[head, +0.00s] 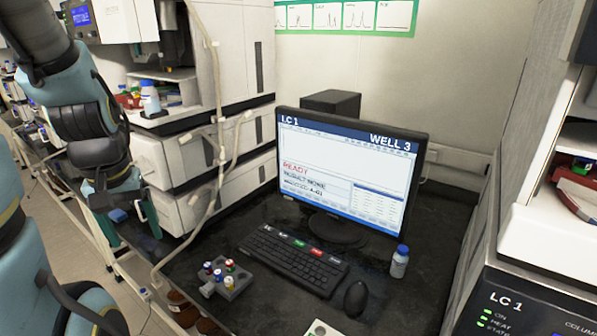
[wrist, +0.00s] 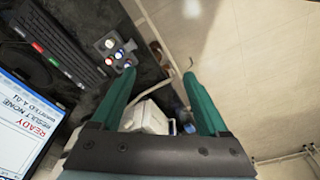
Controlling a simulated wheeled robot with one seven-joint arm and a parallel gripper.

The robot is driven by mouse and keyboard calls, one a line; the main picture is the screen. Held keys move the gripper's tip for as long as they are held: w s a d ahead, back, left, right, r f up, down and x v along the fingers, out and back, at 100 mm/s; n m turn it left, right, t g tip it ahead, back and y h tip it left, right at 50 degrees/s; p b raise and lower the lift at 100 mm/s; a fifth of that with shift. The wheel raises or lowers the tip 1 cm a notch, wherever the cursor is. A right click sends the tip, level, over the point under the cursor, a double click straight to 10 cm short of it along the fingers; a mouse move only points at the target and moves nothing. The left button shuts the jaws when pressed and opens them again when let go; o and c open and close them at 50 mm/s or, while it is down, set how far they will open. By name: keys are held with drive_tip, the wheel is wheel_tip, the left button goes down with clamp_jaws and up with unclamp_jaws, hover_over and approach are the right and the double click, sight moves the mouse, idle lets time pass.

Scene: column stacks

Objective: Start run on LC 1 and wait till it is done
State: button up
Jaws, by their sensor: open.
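The LC 1 monitor (head: 345,165) stands on the dark bench and reads "LC 1", "WELL 3", red "READY" and a line that looks like "RESULT NONE". Its plot area is blank. In the wrist view the monitor (wrist: 25,125) and keyboard (wrist: 58,45) are at the left, tilted. My gripper (head: 125,213) is open and empty, left of the bench and well away from the keyboard. Its teal fingers (wrist: 160,76) are spread apart.
A grey vial rack (head: 228,280) with several coloured caps sits left of the keyboard. A mouse (head: 355,298) and a blue-capped bottle (head: 400,262) stand to the right. The stacked column modules (head: 205,160) and hanging tubing are between my gripper and the monitor.

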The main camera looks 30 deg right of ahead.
clamp_jaws()
idle(0.4)
idle(0.9)
